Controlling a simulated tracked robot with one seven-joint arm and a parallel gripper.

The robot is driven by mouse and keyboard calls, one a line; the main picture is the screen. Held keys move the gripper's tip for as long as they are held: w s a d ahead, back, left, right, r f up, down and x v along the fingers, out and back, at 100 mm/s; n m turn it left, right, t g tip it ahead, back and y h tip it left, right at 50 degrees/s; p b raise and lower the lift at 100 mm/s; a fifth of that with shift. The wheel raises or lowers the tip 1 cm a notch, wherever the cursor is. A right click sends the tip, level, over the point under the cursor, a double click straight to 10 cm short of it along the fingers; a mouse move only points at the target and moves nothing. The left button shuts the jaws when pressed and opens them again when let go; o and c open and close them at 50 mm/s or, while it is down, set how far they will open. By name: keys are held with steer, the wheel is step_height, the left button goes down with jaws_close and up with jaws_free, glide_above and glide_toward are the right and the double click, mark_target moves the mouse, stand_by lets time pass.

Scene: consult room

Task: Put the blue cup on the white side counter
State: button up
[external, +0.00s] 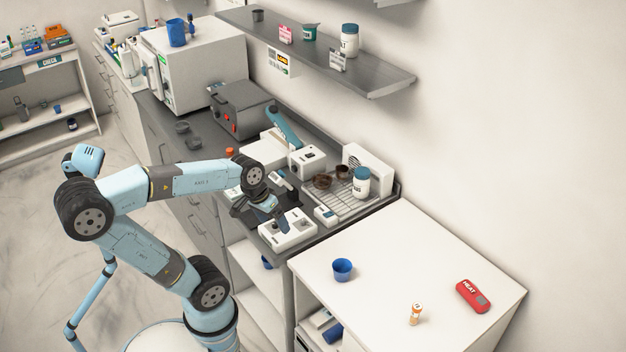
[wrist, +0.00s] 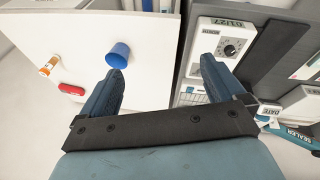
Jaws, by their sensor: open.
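A blue cup (external: 342,269) stands upright on the white side counter (external: 400,240), near its left edge. In the wrist view the same blue cup (wrist: 118,56) shows on the white counter (wrist: 150,85), close to the left finger but apart from the jaws. My gripper (external: 272,214) is open and empty, above the dark bench beside the white counter. Its two fingers (wrist: 160,78) show spread in the wrist view. Another blue cup (external: 178,33) stands on top of the white box-shaped oven at the back.
A small orange-and-white vial (external: 415,314) and a red pack (external: 473,296) share the white counter, with bare room between. The dark bench holds a white dial device (external: 288,231), a wire rack (external: 350,200) and a white jar (external: 361,182). A wall shelf (external: 320,55) hangs above.

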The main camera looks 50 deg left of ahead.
steer(key=s+a+r+m+t, duration=0.1)
steer(key=s+a+r+m+t+y, duration=0.1)
steer(key=r, duration=0.1)
steer(key=shift+s+r, duration=0.2)
steer(key=shift+s, duration=0.05)
